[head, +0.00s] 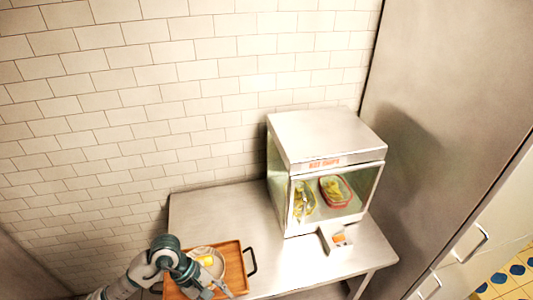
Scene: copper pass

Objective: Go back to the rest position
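My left arm comes in from the lower left, and its gripper (217,291) is low over the wooden tray (236,262) at the picture's bottom edge. The fingers are small and partly cut off, so I cannot tell whether they are open or shut. My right gripper is out of view. On the tray is a pale round plate or bowl (216,264) with a yellow item (206,261), partly hidden by my arm.
A metal table (215,212) stands against the tiled wall. On it is a glass-fronted warmer cabinet (325,137) holding a red container (336,191) and yellow food (303,200). A small metal holder (335,239) stands before it. The table's back left is clear. A tall metal panel (440,100) is at right.

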